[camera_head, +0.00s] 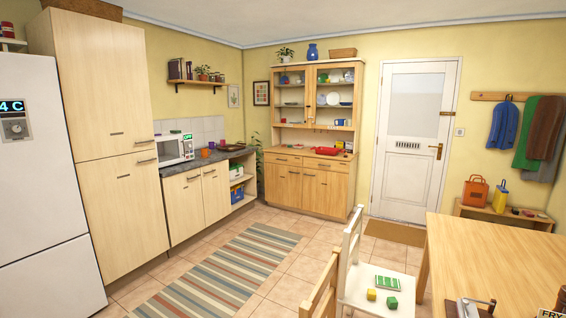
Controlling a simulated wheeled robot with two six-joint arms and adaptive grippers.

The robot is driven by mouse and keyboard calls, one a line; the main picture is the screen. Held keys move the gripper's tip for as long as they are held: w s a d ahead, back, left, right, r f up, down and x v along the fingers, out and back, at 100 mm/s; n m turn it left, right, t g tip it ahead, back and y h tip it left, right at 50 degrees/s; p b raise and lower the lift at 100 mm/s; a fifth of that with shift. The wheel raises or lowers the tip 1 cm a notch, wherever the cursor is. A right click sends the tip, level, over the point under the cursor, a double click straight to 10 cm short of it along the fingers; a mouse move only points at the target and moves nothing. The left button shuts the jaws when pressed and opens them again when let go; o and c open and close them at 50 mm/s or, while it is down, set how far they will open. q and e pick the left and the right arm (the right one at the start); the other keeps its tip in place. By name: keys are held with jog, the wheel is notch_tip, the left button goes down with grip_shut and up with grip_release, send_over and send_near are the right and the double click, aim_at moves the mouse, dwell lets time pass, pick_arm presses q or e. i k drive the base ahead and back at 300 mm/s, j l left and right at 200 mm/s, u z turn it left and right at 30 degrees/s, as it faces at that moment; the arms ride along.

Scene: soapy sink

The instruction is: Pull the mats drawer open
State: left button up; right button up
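A wooden dresser (310,188) stands against the back wall, left of the white door. It has a left drawer (279,159) and a right drawer (327,165) side by side under its worktop, and both look shut. No label is readable, so I cannot tell which one is the mats drawer. Neither of my grippers is in view.
A striped rug (225,275) lies on the tiled floor before the counter (195,200). A white chair (370,285) and a wooden table (490,265) stand at the front right. Open floor leads between rug and chair to the dresser.

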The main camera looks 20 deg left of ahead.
aim_at(292, 160)
jog(key=i+j+u, duration=0.95)
jog(key=i, duration=0.4)
jog(key=i+j+u, duration=0.1)
jog(key=i+j, duration=0.15)
jog(key=i, duration=0.2)
jog(key=i+j, duration=0.15)
jog(key=i, duration=0.35)
jog(key=i+l+z, duration=0.2)
jog(key=i, duration=0.8)
jog(key=i+z, duration=0.25)
jog(key=i, duration=0.75)
jog(key=i+j+z, duration=0.2)
jog(key=i, duration=1.5)
jog(key=i+z, duration=0.1)
jog(key=i, duration=0.6)
jog(key=i+j+z, duration=0.1)
jog(key=i, duration=0.6)
jog(key=i+j, duration=0.15)
jog(key=i, duration=0.55)
jog(key=i+j+z, duration=0.1)
jog(key=i, duration=0.6)
